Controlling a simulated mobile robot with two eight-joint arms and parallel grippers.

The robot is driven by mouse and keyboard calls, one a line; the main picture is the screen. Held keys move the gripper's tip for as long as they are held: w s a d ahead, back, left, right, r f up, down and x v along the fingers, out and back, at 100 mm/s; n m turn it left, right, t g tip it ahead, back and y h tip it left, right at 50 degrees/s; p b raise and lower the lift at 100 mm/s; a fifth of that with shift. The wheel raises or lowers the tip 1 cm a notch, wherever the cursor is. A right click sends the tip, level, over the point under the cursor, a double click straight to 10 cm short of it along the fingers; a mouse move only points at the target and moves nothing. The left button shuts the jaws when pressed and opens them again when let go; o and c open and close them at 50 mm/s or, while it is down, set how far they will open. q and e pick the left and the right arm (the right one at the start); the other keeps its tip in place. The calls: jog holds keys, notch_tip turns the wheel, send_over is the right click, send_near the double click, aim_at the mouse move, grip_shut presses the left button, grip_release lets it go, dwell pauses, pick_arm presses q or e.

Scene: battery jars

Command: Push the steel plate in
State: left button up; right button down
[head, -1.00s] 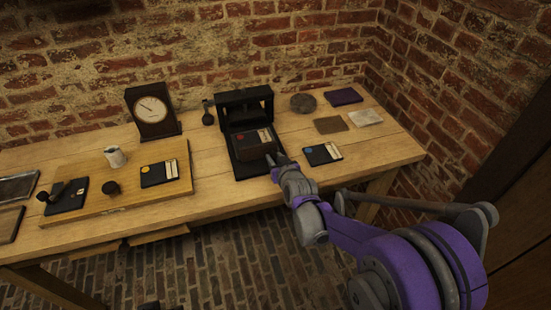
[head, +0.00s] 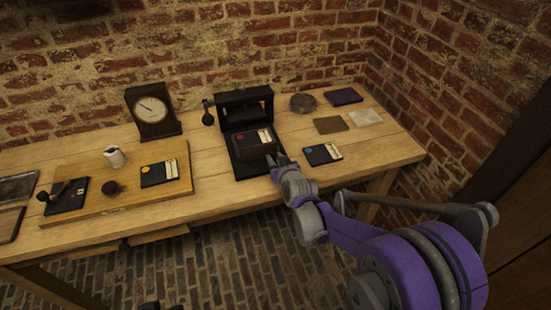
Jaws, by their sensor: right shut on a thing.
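My right gripper (head: 276,160) is at the front right corner of a dark block (head: 253,142) with a red dot and a pale label on top. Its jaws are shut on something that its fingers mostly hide. The block sits on a black stand (head: 244,171) with an upright black frame (head: 244,98) behind it. I cannot clearly make out a steel plate; its outline is too small or hidden here. My left gripper is not in view.
A flat black piece with a blue dot (head: 321,155) lies close right of my gripper. A wooden board (head: 130,199) at left holds a yellow-dot piece (head: 159,172) and a white cup (head: 115,157). A dial clock (head: 152,111) stands behind. The front right tabletop is clear.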

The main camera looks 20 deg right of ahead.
aim_at(265, 136)
dwell(0.3)
jog(key=w, duration=1.3)
jog(key=shift+a, duration=0.25)
jog(key=shift+r, duration=0.1)
jog(key=c, duration=0.9)
grip_release()
jog(key=shift+o, duration=1.4)
jog(key=shift+w, duration=0.1)
jog(key=v, duration=1.1)
